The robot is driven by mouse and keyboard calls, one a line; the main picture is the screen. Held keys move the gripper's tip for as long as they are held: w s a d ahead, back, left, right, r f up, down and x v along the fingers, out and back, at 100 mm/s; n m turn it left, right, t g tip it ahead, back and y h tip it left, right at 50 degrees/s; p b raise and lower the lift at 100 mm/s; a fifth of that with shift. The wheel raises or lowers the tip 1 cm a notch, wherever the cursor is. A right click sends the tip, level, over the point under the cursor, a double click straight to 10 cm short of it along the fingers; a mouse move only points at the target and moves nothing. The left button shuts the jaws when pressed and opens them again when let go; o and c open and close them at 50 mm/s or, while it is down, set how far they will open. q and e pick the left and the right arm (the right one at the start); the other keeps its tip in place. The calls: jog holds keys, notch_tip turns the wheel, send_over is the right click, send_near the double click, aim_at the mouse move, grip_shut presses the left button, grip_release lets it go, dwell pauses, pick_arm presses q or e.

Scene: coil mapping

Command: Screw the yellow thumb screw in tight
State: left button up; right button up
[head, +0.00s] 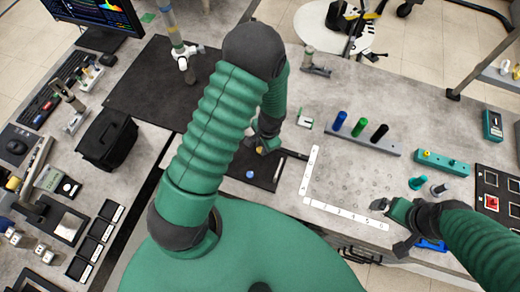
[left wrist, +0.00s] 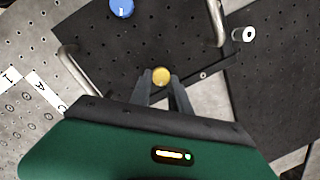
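The yellow thumb screw (left wrist: 161,77) is a round knob on a black plate (left wrist: 110,50) in the left wrist view. My left gripper (left wrist: 161,80) has a dark finger on each side of the knob, with the tips against its sides. In the head view the left gripper (head: 263,150) is low over the black plate, and only a bit of yellow shows there. The screw's shaft is hidden. My right gripper (head: 383,206) is off to the right by the table's front edge, away from the screw; its fingers are not clear.
A blue knob (left wrist: 121,8) sits on the same plate. Metal handles (left wrist: 217,22) rise from the plate on both sides. A rack with blue, green and black pegs (head: 360,143) stands to the right. A black case (head: 106,140) is at left.

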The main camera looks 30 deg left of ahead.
pick_arm(q)
jog(key=o, duration=0.4)
jog(key=shift+s+d+f, duration=0.1)
jog(key=shift+s+f, duration=0.2)
jog(key=shift+s, duration=0.2)
notch_tip(320, 180, up, 17)
jog(key=w+d, duration=0.2)
jog(key=shift+s+d+r+n+t+h, duration=0.3)
jog(key=shift+s+n+t, duration=0.2)
jog(key=shift+s+n, duration=0.4)
jog(key=shift+s+d+r+n+t+h, duration=0.15)
jog(key=shift+s+d+r+n+t, duration=0.25)
jog(key=shift+s+n, duration=0.55)
jog(key=shift+s+d+r+n+t+h, duration=0.15)
jog(key=shift+s+r+n+t+h, duration=0.15)
jog(key=shift+s+n+t, duration=0.55)
